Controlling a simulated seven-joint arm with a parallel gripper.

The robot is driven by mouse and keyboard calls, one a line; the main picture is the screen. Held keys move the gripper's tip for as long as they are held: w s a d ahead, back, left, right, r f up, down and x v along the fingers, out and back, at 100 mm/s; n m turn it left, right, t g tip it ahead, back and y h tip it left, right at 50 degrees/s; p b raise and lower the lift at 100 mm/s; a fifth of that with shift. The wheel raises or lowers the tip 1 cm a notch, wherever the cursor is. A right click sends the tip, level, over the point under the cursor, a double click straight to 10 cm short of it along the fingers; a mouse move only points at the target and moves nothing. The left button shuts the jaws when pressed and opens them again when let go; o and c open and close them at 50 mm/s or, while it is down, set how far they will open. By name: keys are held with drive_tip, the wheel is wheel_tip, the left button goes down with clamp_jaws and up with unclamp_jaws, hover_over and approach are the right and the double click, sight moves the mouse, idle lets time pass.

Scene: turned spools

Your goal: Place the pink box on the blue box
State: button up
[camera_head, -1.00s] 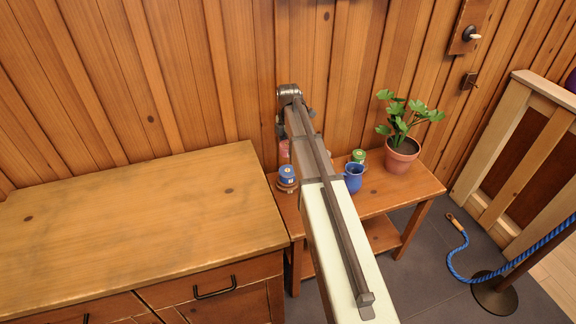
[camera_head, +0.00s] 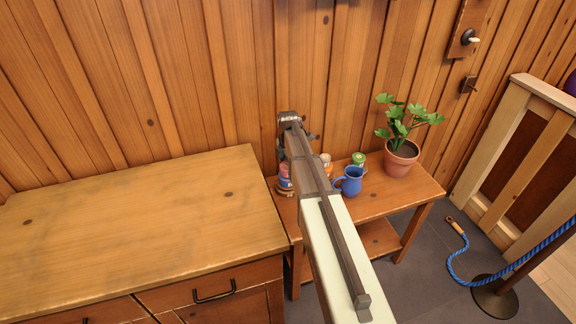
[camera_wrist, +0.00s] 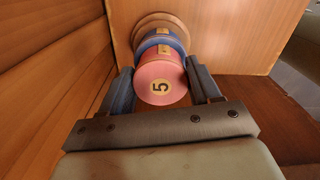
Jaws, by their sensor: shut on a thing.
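The blue box (camera_wrist: 163,41) shows just beyond the pink box in the wrist view, on a round wooden base (camera_wrist: 150,22). In the head view the pink box (camera_head: 284,170) is right above the blue box (camera_head: 285,182), upright and lined up with it. I cannot tell whether they touch or a thin gap remains. My arm hides part of this area.
On the low wooden table (camera_head: 415,187) stand a blue mug (camera_head: 350,181), a green-and-white piece (camera_head: 359,160), an orange-and-white piece (camera_head: 326,166) and a potted plant (camera_head: 402,157). A wooden cabinet (camera_head: 140,215) is at the left. The plank wall is close behind.

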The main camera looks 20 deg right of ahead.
drive_tip(key=shift+f, duration=0.15)
drive_tip(key=o, duration=1.1)
drive_tip(key=shift+c, duration=0.2)
wheel_tip(320, 180, up, 12)
drive_tip(key=shift+r, duration=0.2)
drive_tip(key=shift+o, duration=0.3)
